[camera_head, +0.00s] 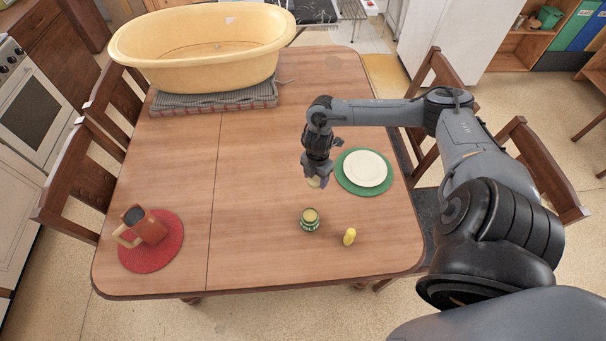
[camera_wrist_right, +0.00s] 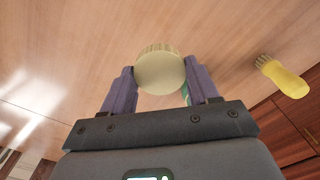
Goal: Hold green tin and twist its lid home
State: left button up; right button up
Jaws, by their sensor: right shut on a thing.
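The green tin (camera_head: 310,225) stands upright on the table, with a pale yellowish top and light lettering on its side. My right gripper (camera_head: 317,178) is above and behind the tin in the head view, pointing down. It is shut on the pale cream lid (camera_wrist_right: 160,73), a round piece with a ridged edge, which sits between the two purple fingers in the right wrist view. The lid is apart from the tin. A sliver of green shows by one finger in that view; I cannot tell what it is. My left gripper is not in view.
A white plate (camera_head: 364,168) on a green mat (camera_head: 342,180) lies to the right. A yellow tub (camera_head: 200,62) fills the back left. The table's middle is clear.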

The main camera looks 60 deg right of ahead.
jog(key=shift+s+r, duration=0.5)
jog(key=shift+s, duration=0.35)
jog(key=shift+s+r, duration=0.5)
jog(key=shift+s, duration=0.35)
